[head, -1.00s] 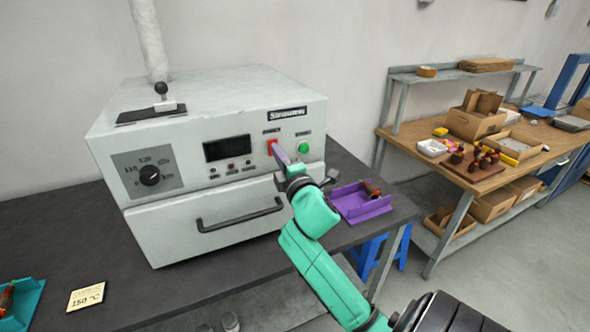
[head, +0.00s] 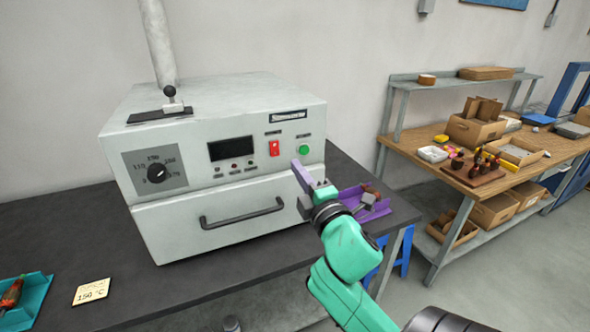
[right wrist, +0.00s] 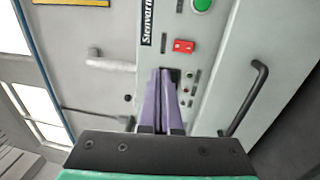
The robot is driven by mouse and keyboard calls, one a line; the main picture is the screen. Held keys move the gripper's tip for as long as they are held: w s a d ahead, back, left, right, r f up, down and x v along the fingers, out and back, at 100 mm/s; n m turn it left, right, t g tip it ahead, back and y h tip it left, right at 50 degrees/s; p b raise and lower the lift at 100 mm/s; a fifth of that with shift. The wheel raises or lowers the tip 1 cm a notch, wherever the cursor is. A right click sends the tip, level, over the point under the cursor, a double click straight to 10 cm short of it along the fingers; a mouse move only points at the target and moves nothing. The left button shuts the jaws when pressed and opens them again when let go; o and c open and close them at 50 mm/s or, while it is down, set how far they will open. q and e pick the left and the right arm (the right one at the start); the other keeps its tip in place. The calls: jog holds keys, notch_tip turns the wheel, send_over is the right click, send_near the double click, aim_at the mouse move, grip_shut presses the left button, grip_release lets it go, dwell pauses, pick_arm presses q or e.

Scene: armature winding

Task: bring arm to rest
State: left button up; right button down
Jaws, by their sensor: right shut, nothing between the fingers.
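My right gripper (head: 302,172) has purple fingers and a green arm behind it. It is shut and empty, in front of the right part of the oven (head: 222,105), just below and left of the green button (head: 304,150). In the right wrist view its closed fingers (right wrist: 160,78) point toward the oven's front. The red switch (head: 274,148) is uncovered, up and left of the fingertips, and also shows in the right wrist view (right wrist: 184,46). The oven drawer with its handle (head: 242,215) is shut. My left gripper is not in view.
A purple tray (head: 380,207) with a part in it is partly hidden behind my right arm. A teal tray (head: 35,298) and a 150 °C note (head: 91,291) lie at the left of the dark table. A wooden workbench (head: 440,140) with boxes stands at the right.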

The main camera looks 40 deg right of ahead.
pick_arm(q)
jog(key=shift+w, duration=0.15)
pick_arm(e)
notch_tip(320, 180, down, 12)
jog(key=m+g+y, duration=0.1)
jog(key=m+g, duration=0.4)
jog(key=s+a+f+m+g+y, duration=0.35)
jog(key=s+a+f+g, duration=0.2)
jog(key=f, duration=0.45)
jog(key=s+a+f+m+g+y, duration=0.2)
jog(key=s+a+f+m+g, duration=0.2)
jog(key=s+a+f, duration=0.4)
notch_tip(320, 180, down, 19)
jog(key=g, duration=0.1)
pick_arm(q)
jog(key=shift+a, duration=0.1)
pick_arm(e)
jog(key=s+d+f+g, duration=0.1)
jog(key=s+f, duration=0.8)
jog(key=f, duration=0.1)
jog(key=s+d+f+g, duration=0.1)
jog(key=s+d+f, duration=0.1)
jog(key=s+f, duration=0.7)
jog(key=shift+s+d+f+n, duration=0.25)
jog(key=shift+f+n, duration=0.1)
jog(key=shift+f, duration=0.3)
